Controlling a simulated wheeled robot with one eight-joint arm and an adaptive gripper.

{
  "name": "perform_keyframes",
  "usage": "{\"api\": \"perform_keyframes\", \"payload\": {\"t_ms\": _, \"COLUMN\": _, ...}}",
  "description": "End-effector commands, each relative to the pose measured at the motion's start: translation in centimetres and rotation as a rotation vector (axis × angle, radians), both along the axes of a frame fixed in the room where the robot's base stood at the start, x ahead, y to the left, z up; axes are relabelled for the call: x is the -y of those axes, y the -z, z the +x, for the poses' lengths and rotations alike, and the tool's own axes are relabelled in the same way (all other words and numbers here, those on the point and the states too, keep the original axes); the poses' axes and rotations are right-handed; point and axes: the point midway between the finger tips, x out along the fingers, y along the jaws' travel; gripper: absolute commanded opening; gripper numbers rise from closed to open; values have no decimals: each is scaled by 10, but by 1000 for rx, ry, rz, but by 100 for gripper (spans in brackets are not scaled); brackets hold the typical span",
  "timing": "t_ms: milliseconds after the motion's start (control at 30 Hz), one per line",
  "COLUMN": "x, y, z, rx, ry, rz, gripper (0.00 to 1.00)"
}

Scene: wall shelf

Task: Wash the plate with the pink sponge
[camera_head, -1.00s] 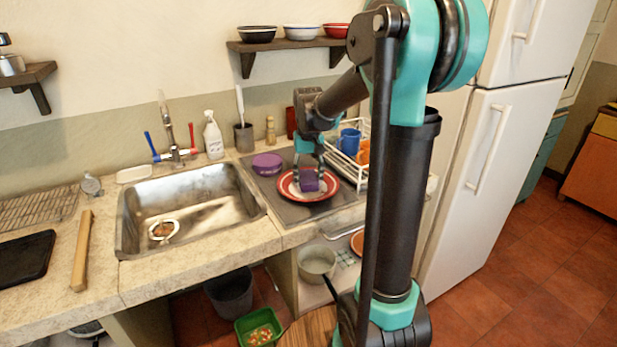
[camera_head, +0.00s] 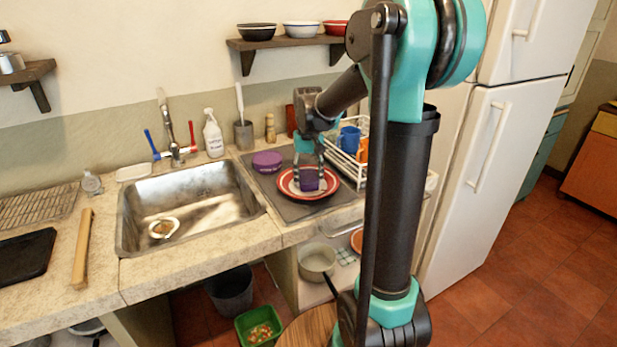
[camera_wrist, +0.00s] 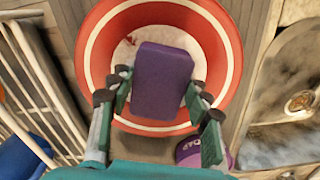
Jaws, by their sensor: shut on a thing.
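A red plate with white rings (camera_head: 285,186) lies on the dark drainboard right of the sink; the wrist view shows it from above (camera_wrist: 88,60), with a few dark specks on its white centre. My gripper (camera_head: 309,182) is over the plate, its fingers shut on the sides of a purple block-shaped sponge (camera_wrist: 160,80). The sponge looks purple rather than pink. It is over the plate's middle; I cannot tell whether it touches the plate. In the head view the sponge (camera_head: 309,180) is partly covered by the fingers.
A round purple tub (camera_head: 267,161) stands left of the plate. A white dish rack (camera_head: 346,166) with a blue mug (camera_head: 349,139) is close on the right. The metal sink (camera_head: 190,205) is left. A spray bottle (camera_head: 213,135) and wooden shaker (camera_head: 270,128) stand behind.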

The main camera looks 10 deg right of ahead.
Motion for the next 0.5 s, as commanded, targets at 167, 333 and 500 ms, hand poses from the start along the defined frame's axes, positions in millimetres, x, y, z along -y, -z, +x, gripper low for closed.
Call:
{"api": "perform_keyframes", "payload": {"t_ms": 167, "x": 0, "y": 3, "z": 0, "rx": 0, "ry": 0, "rz": 0, "gripper": 25}}
{"api": "perform_keyframes", "payload": {"t_ms": 333, "x": 0, "y": 5, "z": 0, "rx": 0, "ry": 0, "rz": 0, "gripper": 25}}
{"api": "perform_keyframes", "payload": {"t_ms": 500, "x": 0, "y": 5, "z": 1, "rx": 0, "ry": 0, "rz": 0, "gripper": 25}}
